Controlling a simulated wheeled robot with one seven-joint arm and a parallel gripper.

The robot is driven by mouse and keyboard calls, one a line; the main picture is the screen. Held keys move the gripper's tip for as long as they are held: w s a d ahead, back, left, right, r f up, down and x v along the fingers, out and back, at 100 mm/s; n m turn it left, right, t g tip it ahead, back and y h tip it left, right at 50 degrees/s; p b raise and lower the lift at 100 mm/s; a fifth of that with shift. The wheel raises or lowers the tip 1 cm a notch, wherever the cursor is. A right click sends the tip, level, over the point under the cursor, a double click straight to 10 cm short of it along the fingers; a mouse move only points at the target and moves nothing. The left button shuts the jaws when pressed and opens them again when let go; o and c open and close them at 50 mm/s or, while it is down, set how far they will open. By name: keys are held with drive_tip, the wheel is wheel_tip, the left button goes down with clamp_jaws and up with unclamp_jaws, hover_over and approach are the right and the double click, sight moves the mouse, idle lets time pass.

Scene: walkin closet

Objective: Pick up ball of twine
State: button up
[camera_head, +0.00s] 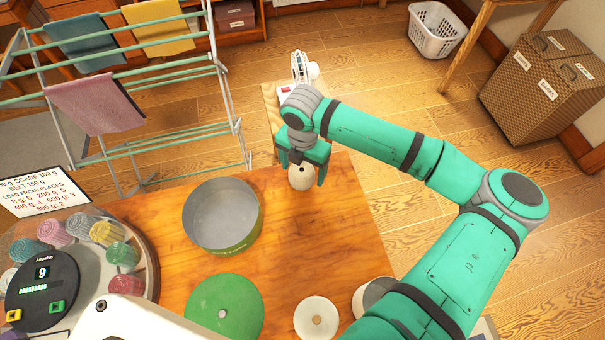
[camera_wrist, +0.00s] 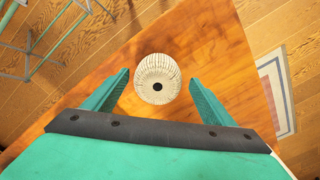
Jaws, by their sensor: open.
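The ball of twine (camera_head: 301,177) is cream-coloured with a dark hole in its top. It stands on the wooden table (camera_head: 345,225) near its far edge. In the wrist view, the ball (camera_wrist: 158,70) shows its ribbed side and dark centre, just ahead of my two fingertips. My gripper (camera_head: 303,172) is above the ball with its fingers apart, one to each side. The wrist view shows my open gripper (camera_wrist: 159,82) with a visible gap between each finger and the ball. Nothing is held.
A green-sided round tin (camera_head: 240,246) stands open left of the ball. A green lid (camera_head: 224,308) and a white lid (camera_head: 316,318) lie nearer. A drying rack (camera_head: 240,130) stands beyond the table.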

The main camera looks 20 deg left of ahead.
sight(301, 170)
drive_tip(key=shift+a+f, duration=0.15)
drive_tip(key=shift+f, duration=0.6)
drive_tip(key=shift+a+f, duration=0.1)
drive_tip(key=shift+f, duration=0.65)
drive_tip(key=shift+c, duration=0.4)
drive_tip(key=shift+d, duration=0.1)
drive_tip(key=c, duration=1.1)
drive_tip(key=shift+r, duration=0.1)
